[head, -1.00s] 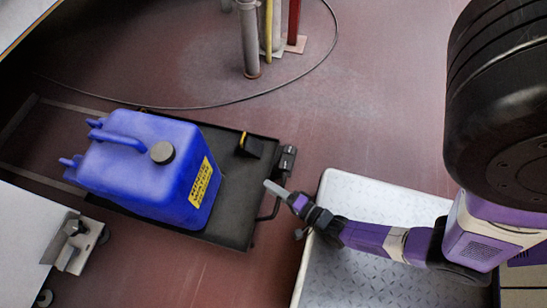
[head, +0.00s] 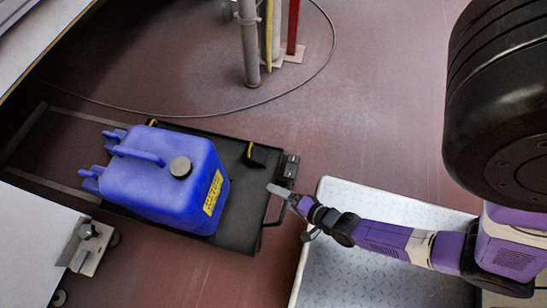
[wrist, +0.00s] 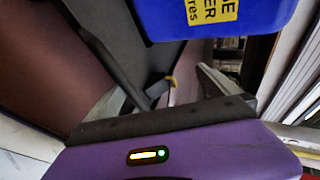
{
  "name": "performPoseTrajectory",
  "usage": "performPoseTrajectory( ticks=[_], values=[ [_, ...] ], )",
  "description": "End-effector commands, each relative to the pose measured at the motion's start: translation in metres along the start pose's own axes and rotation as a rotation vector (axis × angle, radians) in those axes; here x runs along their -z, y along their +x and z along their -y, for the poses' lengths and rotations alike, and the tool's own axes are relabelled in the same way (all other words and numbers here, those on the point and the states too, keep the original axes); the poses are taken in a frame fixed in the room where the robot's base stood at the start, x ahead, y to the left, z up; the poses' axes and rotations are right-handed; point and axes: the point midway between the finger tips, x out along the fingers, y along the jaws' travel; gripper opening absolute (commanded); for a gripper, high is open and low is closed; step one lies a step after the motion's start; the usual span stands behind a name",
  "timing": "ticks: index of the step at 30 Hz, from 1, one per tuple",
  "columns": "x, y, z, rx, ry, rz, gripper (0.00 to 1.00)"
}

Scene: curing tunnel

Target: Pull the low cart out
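The low cart (head: 245,225) is a flat black platform on the floor, bearing a blue jug (head: 165,180) with a dark cap and yellow label. A thin black handle (head: 267,212) juts from its right end. My gripper (head: 277,190) is low at that end, close to the handle. In the wrist view, the grey fingers of my gripper (wrist: 172,82) look spread apart. A dark bar (wrist: 108,68), seemingly the handle, runs by the left finger; I cannot tell whether they touch. The jug (wrist: 215,15) shows at the top there.
A yellow-and-black block (head: 256,152) and a latch-like piece (head: 290,167) sit at the cart's right end. Grey posts (head: 249,50) and a cable (head: 300,93) lie behind. A white cabinet (head: 35,235) stands at left.

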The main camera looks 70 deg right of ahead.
Motion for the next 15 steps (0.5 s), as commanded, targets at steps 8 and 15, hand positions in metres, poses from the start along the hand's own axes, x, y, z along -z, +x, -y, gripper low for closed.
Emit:
performPoseTrajectory(
  ticks=[8, 15],
  values=[
    [0.011, -0.031, 0.146, 0.318, 0.018, -0.051, 0.36],
    [0.013, -0.036, 0.15, 0.309, 0.015, -0.053, 0.36]
  ],
)
